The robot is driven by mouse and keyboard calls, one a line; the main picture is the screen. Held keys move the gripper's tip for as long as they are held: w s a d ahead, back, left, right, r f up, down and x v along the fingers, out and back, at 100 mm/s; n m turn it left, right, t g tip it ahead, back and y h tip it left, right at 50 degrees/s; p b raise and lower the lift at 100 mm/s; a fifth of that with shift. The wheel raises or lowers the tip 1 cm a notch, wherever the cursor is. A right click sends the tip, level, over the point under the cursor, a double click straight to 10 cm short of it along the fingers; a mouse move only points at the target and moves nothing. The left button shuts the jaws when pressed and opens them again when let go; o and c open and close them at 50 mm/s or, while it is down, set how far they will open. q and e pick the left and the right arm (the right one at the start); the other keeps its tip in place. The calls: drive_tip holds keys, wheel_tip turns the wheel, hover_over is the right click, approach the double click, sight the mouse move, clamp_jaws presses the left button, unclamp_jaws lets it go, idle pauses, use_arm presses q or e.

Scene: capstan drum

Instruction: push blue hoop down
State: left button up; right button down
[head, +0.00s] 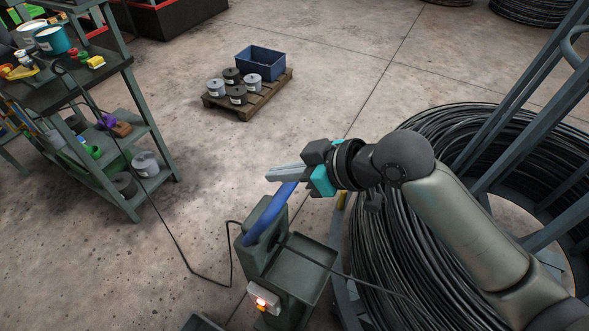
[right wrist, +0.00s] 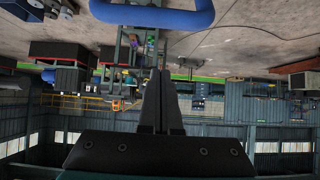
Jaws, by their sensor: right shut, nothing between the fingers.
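The blue hoop (head: 268,215) stands tilted up on top of a grey-green machine (head: 290,270) in the head view. Its upper end lies just under the tips of my right gripper (head: 270,176). In the right wrist view the hoop (right wrist: 160,17) crosses the top of the picture as a curved blue bar, beyond the fingertips. The fingers of my right gripper (right wrist: 159,75) are together with nothing between them. I cannot tell whether the fingers touch the hoop. My left gripper is not in view.
A large coil of black cable (head: 400,240) stands right of the machine, with grey frame bars. A shelf cart (head: 135,190) stands left. A pallet (head: 245,110) with cans and a blue bin lies behind.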

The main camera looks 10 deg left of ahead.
sight(285, 200)
drive_tip(key=f, duration=0.1)
drive_tip(key=a+f, duration=0.1)
drive_tip(key=f, duration=0.2)
drive_tip(key=shift+w+a+f+p, duration=0.15)
drive_tip(key=shift+w+f+p, duration=0.1)
drive_tip(key=shift+f+p, duration=0.15)
drive_tip(key=shift+s+d+f, duration=0.15)
drive_tip(key=shift+d+f, duration=0.1)
drive_tip(key=shift+d, duration=0.05)
drive_tip(key=shift+f, duration=0.1)
drive_tip(key=shift+d+f+b, duration=0.2)
drive_tip(key=shift+d+b, duration=0.1)
drive_tip(key=shift+b, duration=0.3)
drive_tip(key=shift+s+d+y, duration=0.15)
drive_tip(key=shift+y, duration=0.15)
drive_tip(key=shift+d+b, duration=0.1)
drive_tip(key=shift+b, duration=0.2)
